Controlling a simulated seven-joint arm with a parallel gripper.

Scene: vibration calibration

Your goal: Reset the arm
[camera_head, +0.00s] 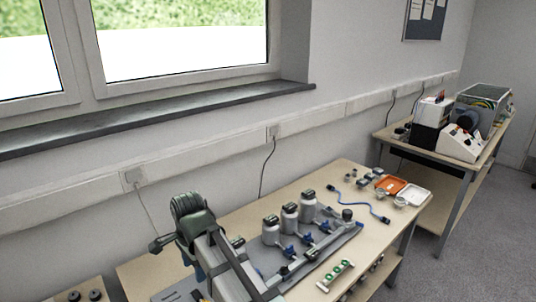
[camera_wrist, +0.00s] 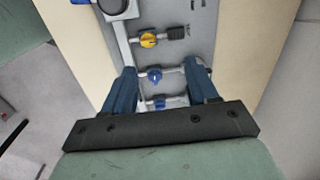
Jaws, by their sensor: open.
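My gripper (camera_wrist: 161,68) is open in the wrist view. Its two blue fingers are spread apart and hold nothing. It points down over a grey board (camera_wrist: 190,15) with small valves on it. A blue-handled valve (camera_wrist: 154,75) shows between the fingers, and another blue valve (camera_wrist: 158,102) shows closer to the palm. A yellow-handled valve (camera_wrist: 149,40) lies beyond the fingertips. How high the gripper is above the valves is hard to tell. In the head view my arm stands at the near left of the table and largely hides the gripper.
The wooden table (camera_head: 330,181) carries several grey-white bottles with dark caps (camera_head: 271,231), a blue cable (camera_head: 360,202), a green strip (camera_head: 335,276), an orange tray (camera_head: 390,184) and a white tray (camera_head: 413,195). A second table (camera_head: 438,163) with equipment stands at the back right.

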